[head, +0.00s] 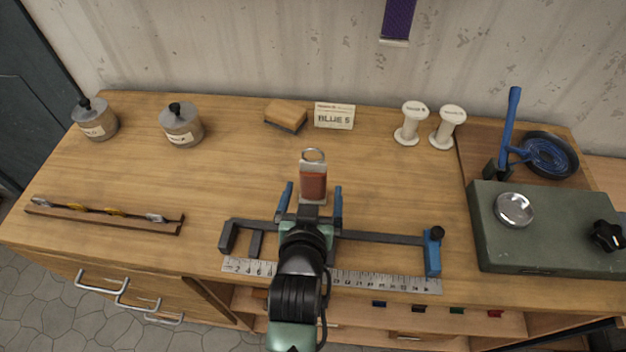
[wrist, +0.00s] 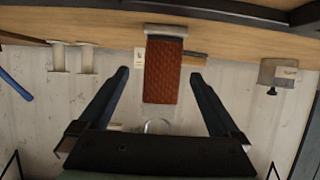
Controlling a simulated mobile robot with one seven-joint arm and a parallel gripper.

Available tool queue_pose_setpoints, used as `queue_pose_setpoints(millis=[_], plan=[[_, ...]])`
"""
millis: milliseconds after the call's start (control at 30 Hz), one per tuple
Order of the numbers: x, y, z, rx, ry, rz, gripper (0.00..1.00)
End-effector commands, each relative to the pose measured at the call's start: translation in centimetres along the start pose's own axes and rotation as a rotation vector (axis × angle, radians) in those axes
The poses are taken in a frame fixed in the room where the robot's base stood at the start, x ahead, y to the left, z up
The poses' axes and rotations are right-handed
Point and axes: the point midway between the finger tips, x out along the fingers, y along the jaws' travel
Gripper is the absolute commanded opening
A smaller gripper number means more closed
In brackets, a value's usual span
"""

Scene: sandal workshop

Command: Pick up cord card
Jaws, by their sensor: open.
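What I take for the cord card (head: 313,182) is a small upright piece wound in reddish-brown, with a metal ring on top and a pale foot, at mid-table. In the wrist view, where the table is at the top, its textured brown face (wrist: 163,72) fills the middle, with a grey foot above and the ring below. My gripper (head: 313,189) is open, its two blue fingers seen to the left and right of the card. The wrist view shows the open fingers (wrist: 160,74) on either side of it, with a gap on both sides.
A dark bar clamp (head: 385,237) and a ruler (head: 385,281) lie in front, partly behind my arm. A green box (head: 560,235) is right; two lidded jars (head: 182,127) are left.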

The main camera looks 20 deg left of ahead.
Motion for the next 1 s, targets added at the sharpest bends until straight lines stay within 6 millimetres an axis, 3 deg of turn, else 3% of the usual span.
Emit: queue_pose_setpoints(millis=[233,567,667,1000], plan=[[3.1,-0.3,-0.1,-0.001,0.001,0.000,0.99],[3.8,-0.3,-0.1,0.000,0.001,0.000,0.99],[3.8,-0.3,-0.1,0.000,0.001,0.000,0.84],[3.8,-0.3,-0.1,0.000,0.001,0.000,0.23]])
